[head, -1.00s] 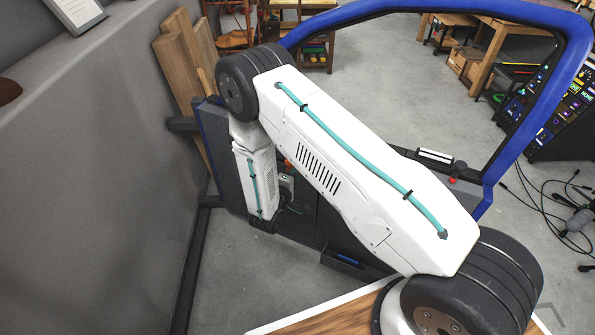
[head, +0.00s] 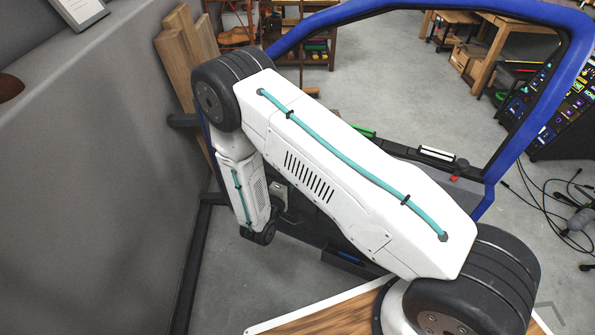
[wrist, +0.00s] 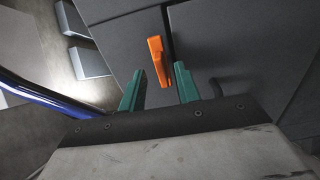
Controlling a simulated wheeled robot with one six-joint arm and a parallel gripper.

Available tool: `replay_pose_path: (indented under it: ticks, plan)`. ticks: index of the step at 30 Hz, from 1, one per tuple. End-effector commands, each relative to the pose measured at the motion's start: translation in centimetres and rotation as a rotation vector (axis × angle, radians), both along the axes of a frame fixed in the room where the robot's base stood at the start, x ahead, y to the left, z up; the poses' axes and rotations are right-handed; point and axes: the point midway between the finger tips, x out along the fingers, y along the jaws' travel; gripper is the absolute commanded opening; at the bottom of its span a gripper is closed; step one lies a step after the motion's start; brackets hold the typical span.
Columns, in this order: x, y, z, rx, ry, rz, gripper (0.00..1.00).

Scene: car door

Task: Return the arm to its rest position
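My gripper (wrist: 160,88) shows in the wrist view as two green fingers spread apart with nothing between them. An orange handle (wrist: 159,60) on a dark grey panel lies just beyond the fingertips, apart from them as far as I can tell. In the head view my white arm with a teal cable reaches across the blue-framed car door (head: 487,200), and my gripper is hidden there behind the arm. The door's blue edge also shows in the wrist view (wrist: 40,95).
A grey wall (head: 90,190) stands close on the left, with wooden boards (head: 178,45) leaning behind the arm. Shelves (head: 317,45), a wooden table (head: 500,40) and cables (head: 545,205) lie beyond the door. Open concrete floor (head: 400,85) shows through the window frame.

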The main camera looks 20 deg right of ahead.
Motion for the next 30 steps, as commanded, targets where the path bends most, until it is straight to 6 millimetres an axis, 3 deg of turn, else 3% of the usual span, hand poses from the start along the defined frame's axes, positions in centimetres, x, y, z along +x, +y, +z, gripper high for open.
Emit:
replay_pose_path:
  ticks: [9,24,28,30]
  plan:
    - [-1.9,1.9,0.0,-0.001,0.001,-0.001,0.33]
    - [-1.9,1.9,0.0,-0.012,0.012,-0.002,0.33]
    - [-2.2,1.6,-0.2,-0.074,0.095,-0.022,0.33]
    - [-3.3,0.6,-0.5,-0.127,0.179,-0.072,0.33]
